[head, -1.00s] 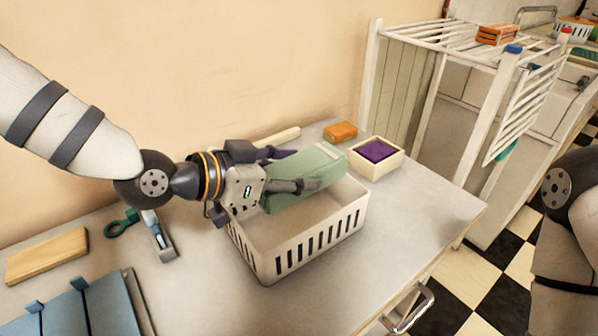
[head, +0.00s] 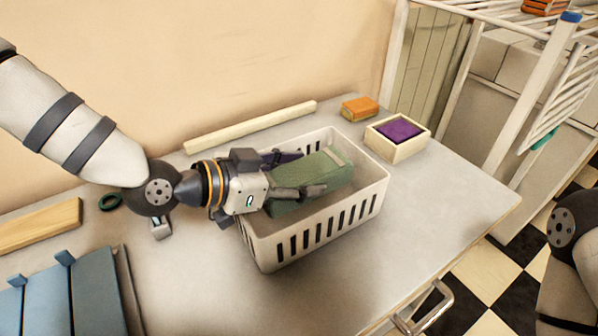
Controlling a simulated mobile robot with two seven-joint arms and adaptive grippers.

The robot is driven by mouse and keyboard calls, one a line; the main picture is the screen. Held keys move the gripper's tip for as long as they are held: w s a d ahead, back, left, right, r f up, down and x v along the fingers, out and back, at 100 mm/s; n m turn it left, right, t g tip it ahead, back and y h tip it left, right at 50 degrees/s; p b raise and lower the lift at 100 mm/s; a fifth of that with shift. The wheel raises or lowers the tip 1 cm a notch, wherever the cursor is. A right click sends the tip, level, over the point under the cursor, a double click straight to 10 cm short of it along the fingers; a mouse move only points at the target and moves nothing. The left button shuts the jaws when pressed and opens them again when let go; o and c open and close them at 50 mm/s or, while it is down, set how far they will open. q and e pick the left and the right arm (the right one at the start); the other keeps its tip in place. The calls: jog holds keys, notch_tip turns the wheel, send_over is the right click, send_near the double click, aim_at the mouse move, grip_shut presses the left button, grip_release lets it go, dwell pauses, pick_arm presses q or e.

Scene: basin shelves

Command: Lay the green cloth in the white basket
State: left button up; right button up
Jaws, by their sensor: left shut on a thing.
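The green cloth (head: 318,178) is a folded, block-like bundle. My left gripper (head: 300,172) is shut on the green cloth, with its fingers along the cloth's sides. The white basket (head: 312,238) has slotted walls and stands on the grey table. The cloth is within the basket's opening, its lower part below the rim. Whether it touches the basket floor cannot be told. My gripper and the cloth hide part of the basket's inside. My right arm shows only partly at the right edge, and its gripper is out of view.
A wooden box with a purple thing (head: 399,130) and an orange block (head: 360,108) are behind the basket to the right. A pale bar (head: 250,127) lies along the wall. A wooden board (head: 40,225) and blue panels (head: 70,290) are at left. The table's right front is clear.

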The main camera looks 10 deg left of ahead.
pick_arm(q)
jog(key=shift+f, duration=0.25)
pick_arm(e)
jog(key=shift+f, duration=0.1)
pick_arm(q)
jog(key=o, duration=1.2)
jog(key=shift+c, duration=0.2)
jog(key=shift+r, duration=0.3)
jog(key=s+a+r, duration=0.1)
jog(key=s+a+r+p, duration=0.1)
jog(key=a+r, duration=0.1)
jog(key=shift+s+r, duration=0.15)
jog(key=shift+s, duration=0.2)
jog(key=p+v, duration=0.1)
jog(key=v, duration=0.1)
jog(key=p+v, duration=0.1)
jog(key=v, duration=0.4)
jog(key=shift+s+a+p, duration=0.2)
jog(key=shift+s+p, duration=0.1)
jog(key=shift+p, duration=0.1)
jog(key=shift+f, duration=0.4)
pick_arm(e)
jog(key=w+r+t, duration=0.1)
jog(key=w+r, duration=0.3)
jog(key=shift+w+r+t, duration=0.35)
jog(key=shift+t, duration=0.05)
